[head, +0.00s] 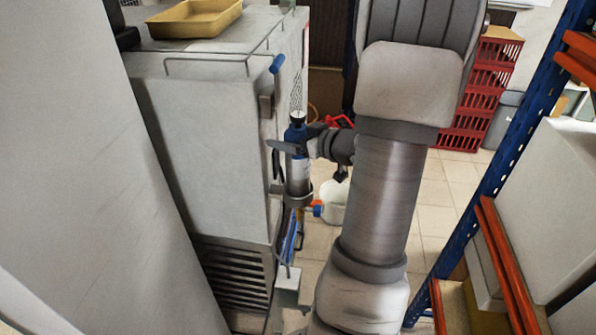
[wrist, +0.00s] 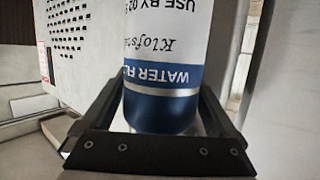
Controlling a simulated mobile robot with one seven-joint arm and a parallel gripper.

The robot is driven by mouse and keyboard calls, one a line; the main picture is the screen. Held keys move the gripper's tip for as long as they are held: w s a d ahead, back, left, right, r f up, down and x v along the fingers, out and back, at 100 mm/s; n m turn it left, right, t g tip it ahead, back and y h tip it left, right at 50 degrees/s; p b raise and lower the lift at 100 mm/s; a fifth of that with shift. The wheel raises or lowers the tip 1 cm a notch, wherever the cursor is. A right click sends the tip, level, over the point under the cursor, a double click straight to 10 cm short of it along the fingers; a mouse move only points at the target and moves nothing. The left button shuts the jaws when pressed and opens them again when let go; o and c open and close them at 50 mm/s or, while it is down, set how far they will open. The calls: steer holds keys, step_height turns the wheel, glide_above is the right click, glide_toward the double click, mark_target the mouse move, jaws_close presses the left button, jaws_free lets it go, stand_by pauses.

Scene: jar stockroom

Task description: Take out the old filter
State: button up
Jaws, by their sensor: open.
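The filter (head: 299,172) is a white cylinder with blue bands, upright at the side of the grey machine (head: 190,150), with a dark gauge-like top above it and a holder (head: 298,198) around its lower part. In the wrist view the filter (wrist: 165,75) appears upside down, with "WATER" lettering and a dark blue end. My gripper (head: 290,147) is at the filter's upper part. In the wrist view my gripper (wrist: 161,88) is open, with one finger on each side of the blue end. Whether the fingers touch it, I cannot tell.
A yellow tray (head: 195,18) and a wire rail lie on top of the machine. A white jug (head: 332,203) stands on the floor behind my arm. Red crates (head: 480,95) are stacked at the back. A blue and orange rack (head: 520,135) closes off the right side.

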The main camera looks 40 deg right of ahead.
jaws_close()
stand_by(0.5)
steer(key=shift+r, duration=0.2)
